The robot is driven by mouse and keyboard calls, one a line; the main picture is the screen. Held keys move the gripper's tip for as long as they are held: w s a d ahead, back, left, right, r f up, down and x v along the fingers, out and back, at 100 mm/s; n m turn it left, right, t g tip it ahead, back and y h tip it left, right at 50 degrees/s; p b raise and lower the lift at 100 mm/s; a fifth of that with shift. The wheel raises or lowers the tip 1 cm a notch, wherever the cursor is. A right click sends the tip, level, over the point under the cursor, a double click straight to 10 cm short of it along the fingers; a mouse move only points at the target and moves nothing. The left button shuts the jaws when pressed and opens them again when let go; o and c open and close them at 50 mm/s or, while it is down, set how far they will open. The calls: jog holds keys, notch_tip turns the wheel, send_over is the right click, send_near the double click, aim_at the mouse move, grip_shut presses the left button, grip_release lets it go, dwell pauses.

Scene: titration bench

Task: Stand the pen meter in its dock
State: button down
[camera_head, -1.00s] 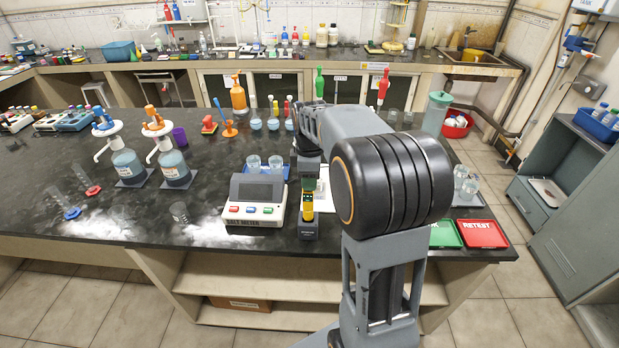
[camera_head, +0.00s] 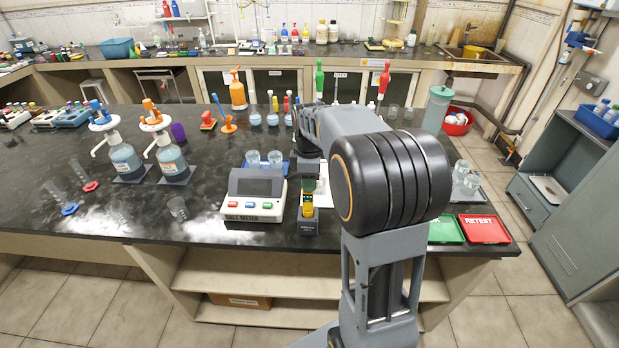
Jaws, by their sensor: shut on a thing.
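The yellow pen meter (camera_head: 307,204) stands upright right of the salt meter box, near the front edge of the bench. Its lower end is at the dark grey dock (camera_head: 308,227); whether it is fully seated cannot be told at this size. My gripper (camera_head: 308,187) points down from above and is shut on the upper part of the pen meter. The fingers are small and partly hidden.
The salt meter box (camera_head: 254,197) stands close on the left, with two beakers (camera_head: 264,159) on a blue tray behind it. Green (camera_head: 445,230) and red (camera_head: 484,229) trays lie to the right.

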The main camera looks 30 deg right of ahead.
jog(key=shift+f+b, duration=1.55)
jog(key=shift+f, duration=0.9)
jog(key=shift+c, duration=1)
grip_release()
jog(key=shift+r, duration=0.15)
jog(key=shift+r+p, duration=2.55)
jog(key=shift+r, duration=0.35)
jog(key=shift+m, duration=0.3)
